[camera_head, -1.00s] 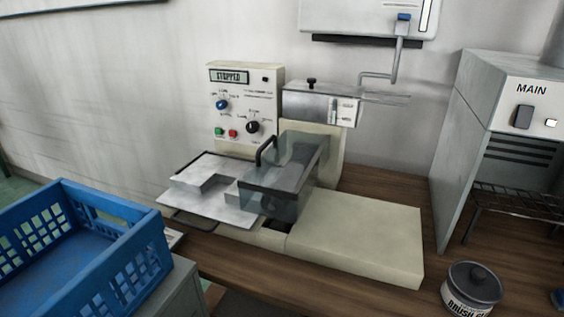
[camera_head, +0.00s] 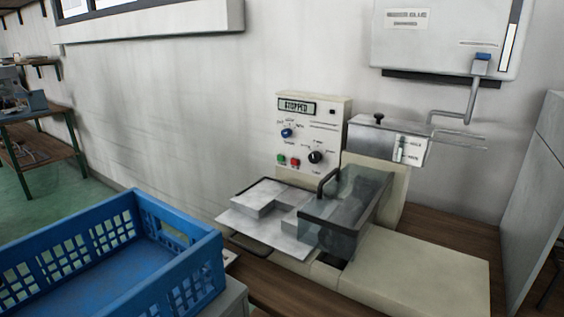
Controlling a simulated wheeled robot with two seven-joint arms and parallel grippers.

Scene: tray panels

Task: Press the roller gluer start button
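The roller gluer (camera_head: 415,270) is a cream machine on a wooden bench, right of centre in the head view. Its upright control panel (camera_head: 325,125) has a display reading "STOPPED". Below it are a blue knob (camera_head: 287,133) and a black knob (camera_head: 316,157). A green button (camera_head: 281,158) and a red button (camera_head: 295,162) sit side by side at the panel's lower left. A clear guard (camera_head: 345,210) with a black handle stands in front, beside a metal feed tray (camera_head: 240,222). Neither of my grippers is in view.
A blue plastic crate (camera_head: 208,245) stands at the lower left, near the feed tray. A white wall tank (camera_head: 440,40) with a pipe hangs above the gluer. A grey cabinet (camera_head: 535,200) is at the right. Green floor (camera_head: 55,185) is open at the left.

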